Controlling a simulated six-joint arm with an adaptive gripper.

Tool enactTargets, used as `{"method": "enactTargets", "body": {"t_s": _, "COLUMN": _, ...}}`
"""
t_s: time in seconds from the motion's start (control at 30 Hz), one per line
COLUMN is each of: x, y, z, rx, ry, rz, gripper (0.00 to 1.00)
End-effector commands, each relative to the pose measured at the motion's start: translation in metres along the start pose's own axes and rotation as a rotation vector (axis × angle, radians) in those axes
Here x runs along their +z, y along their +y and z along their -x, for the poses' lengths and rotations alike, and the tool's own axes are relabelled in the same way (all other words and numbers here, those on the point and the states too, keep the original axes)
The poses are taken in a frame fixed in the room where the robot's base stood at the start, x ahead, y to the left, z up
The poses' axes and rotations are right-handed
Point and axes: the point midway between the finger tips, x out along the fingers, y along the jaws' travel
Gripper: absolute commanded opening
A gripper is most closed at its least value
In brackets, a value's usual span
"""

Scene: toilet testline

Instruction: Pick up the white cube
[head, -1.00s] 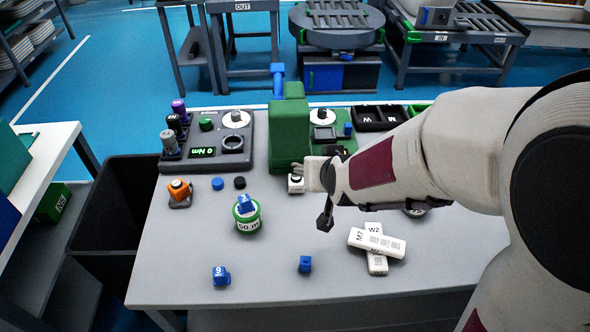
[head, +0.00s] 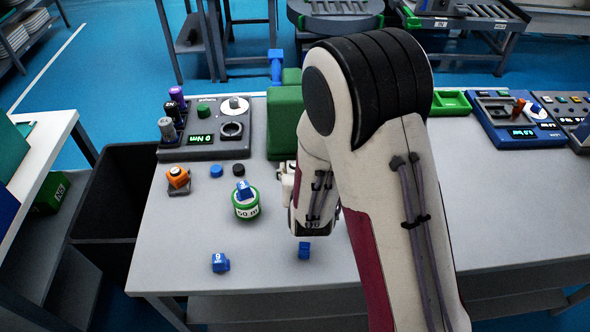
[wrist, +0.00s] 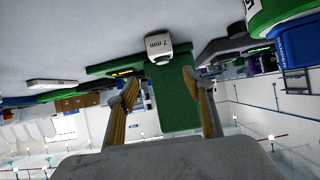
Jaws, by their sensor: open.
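The white cube (wrist: 158,47), marked "7 mm", sits on the grey table in the wrist view, which shows the scene upside down. It lies just beyond my gripper's fingertips, roughly centred between them. My gripper (wrist: 159,80) is open, with nothing between its fingers, and does not appear to touch the cube. In the head view a small pale part of what looks like the cube (head: 287,184) shows at the left edge of my arm. My arm hides the rest of it there, and my gripper too.
A tall green device (head: 286,125) stands behind the cube. A green-and-white jar (head: 246,208) with a blue cube on top stands to the left. Another blue cube (head: 304,250) lies near the table front. A blue and a black disc (head: 239,170) lie left of the green device.

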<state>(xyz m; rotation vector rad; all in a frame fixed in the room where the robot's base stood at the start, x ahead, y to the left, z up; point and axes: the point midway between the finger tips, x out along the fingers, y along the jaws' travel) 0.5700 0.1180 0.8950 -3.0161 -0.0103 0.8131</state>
Motion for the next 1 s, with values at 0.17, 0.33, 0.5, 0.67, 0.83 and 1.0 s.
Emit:
{"method": "enactTargets", "body": {"t_s": 0.17, "x": 0.009, "y": -0.002, "z": -0.006, "rx": 0.008, "ry": 0.021, "rz": 0.014, "gripper": 0.51}}
{"method": "enactTargets", "body": {"t_s": 0.33, "x": 0.011, "y": -0.001, "z": -0.008, "rx": 0.011, "ry": 0.027, "rz": 0.016, "gripper": 0.51}}
{"method": "enactTargets", "body": {"t_s": 0.5, "x": 0.011, "y": -0.001, "z": -0.007, "rx": 0.011, "ry": 0.027, "rz": 0.016, "gripper": 0.51}}
{"method": "enactTargets", "body": {"t_s": 0.67, "x": 0.011, "y": -0.001, "z": -0.009, "rx": 0.011, "ry": 0.027, "rz": 0.016, "gripper": 0.51}}
{"method": "enactTargets", "body": {"t_s": 0.83, "x": 0.011, "y": -0.001, "z": -0.020, "rx": 0.012, "ry": 0.027, "rz": 0.015, "gripper": 0.51}}
{"method": "enactTargets", "body": {"t_s": 1.0, "x": 0.011, "y": -0.001, "z": -0.031, "rx": 0.012, "ry": 0.027, "rz": 0.015, "gripper": 0.51}}
